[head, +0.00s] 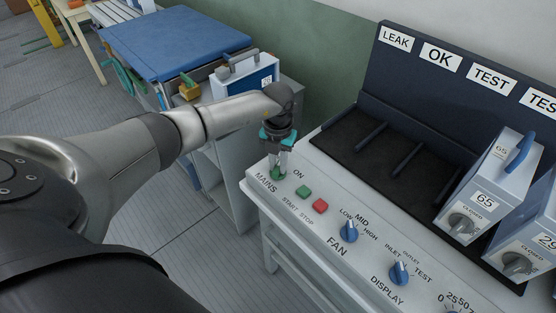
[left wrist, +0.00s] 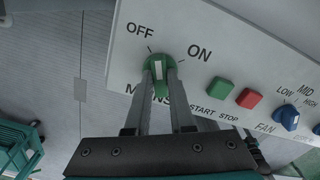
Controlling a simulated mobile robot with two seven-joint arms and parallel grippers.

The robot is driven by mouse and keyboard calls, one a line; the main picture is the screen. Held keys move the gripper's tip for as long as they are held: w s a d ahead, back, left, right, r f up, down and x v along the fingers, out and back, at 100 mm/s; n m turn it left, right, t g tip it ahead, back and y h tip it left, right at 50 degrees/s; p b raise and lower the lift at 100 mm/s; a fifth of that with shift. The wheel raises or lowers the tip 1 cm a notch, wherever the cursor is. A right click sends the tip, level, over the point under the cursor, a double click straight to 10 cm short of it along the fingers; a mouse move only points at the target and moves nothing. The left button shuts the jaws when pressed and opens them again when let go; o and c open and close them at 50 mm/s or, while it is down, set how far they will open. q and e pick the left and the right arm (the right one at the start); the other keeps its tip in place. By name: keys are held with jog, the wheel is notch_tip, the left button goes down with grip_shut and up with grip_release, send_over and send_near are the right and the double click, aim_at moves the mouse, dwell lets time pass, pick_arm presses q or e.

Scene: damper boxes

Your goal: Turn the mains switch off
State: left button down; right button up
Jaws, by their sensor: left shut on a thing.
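The mains switch (left wrist: 159,66) is a green knob with a white mark, on the panel at the near left corner of the bench. In the left wrist view the OFF label is up and left of it and the ON label is up and right. I cannot tell for sure which label the knob points to. My left gripper (head: 279,172) reaches down onto the knob, which shows in the head view (head: 276,175). In the left wrist view the two fingers (left wrist: 159,82) are shut on the knob, one on each side. My right gripper is not in view.
Right of the switch are a green start button (head: 303,191), a red stop button (head: 320,206), a blue fan knob (head: 348,231) and a blue display knob (head: 399,272). Damper boxes (head: 481,190) stand at the right. A blue-topped table (head: 170,40) stands behind.

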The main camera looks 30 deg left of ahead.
aim_at(278, 166)
pick_arm(q)
jog(key=shift+n+p, duration=0.75)
jog(key=shift+n, duration=1.15)
jog(key=c, duration=0.8)
grip_release()
jog(key=shift+o, duration=0.2)
notch_tip(278, 166, up, 15)
jog(key=p, duration=0.1)
jog(key=shift+r, duration=0.15)
